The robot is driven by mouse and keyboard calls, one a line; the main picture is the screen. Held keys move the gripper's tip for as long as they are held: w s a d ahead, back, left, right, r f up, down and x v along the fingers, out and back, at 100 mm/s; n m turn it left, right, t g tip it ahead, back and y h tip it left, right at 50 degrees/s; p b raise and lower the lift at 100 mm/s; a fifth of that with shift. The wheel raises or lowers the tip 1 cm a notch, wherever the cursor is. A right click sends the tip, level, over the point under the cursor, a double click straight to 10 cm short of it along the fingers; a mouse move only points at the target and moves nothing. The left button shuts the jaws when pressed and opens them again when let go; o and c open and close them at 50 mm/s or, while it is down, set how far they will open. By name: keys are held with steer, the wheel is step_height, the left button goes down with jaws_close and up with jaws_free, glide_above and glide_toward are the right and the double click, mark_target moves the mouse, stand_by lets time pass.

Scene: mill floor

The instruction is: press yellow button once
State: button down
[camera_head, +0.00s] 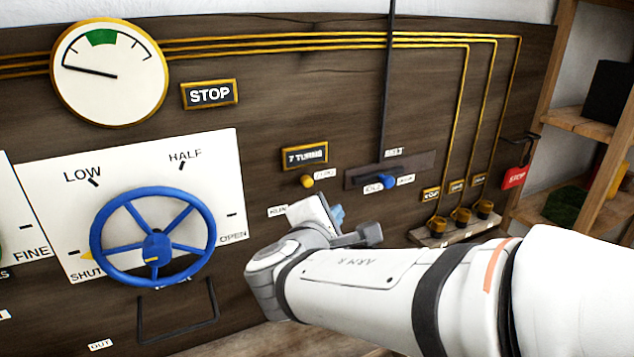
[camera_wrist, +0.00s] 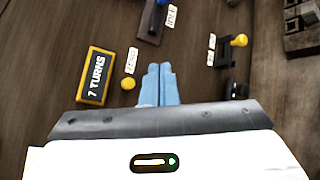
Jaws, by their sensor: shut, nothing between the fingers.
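The yellow button (camera_head: 306,181) is a small round knob on the dark wooden panel, just below the "7 TURNS" sign (camera_head: 305,156). A small white label sits beside it. In the wrist view the yellow button (camera_wrist: 128,84) lies just left of my fingers, with the sign (camera_wrist: 96,76) further left. My gripper (camera_head: 337,214) is in front of the panel, below and right of the button in the head view. Its blue fingers (camera_wrist: 157,84) are shut together and empty. They appear apart from the button; their distance from the panel is hard to tell.
A blue-handled belt lever (camera_head: 387,182) is right of the button. A blue handwheel (camera_head: 155,240) is at left, below a gauge (camera_head: 110,72). Brass cups (camera_head: 461,215) stand on a ledge at right. Another yellow knob (camera_wrist: 239,40) on a black bracket shows in the wrist view.

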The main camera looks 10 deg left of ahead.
mark_target(307, 181)
steer(key=w+a, duration=0.5)
steer(key=w, duration=0.2)
steer(key=shift+p, duration=0.35)
steer(key=shift+a+f, duration=0.1)
steer(key=shift+a, duration=0.05)
stand_by(1.7)
steer(key=shift+w+a+b, duration=0.15)
steer(key=shift+w+b, duration=0.05)
steer(key=shift+b, duration=0.15)
steer(key=shift+w+a, duration=0.3)
steer(key=shift+w, duration=0.05)
stand_by(0.7)
stand_by(0.4)
steer(key=shift+s+d+b, duration=0.55)
steer(key=shift+s+b, duration=0.1)
steer(key=shift+s, duration=0.05)
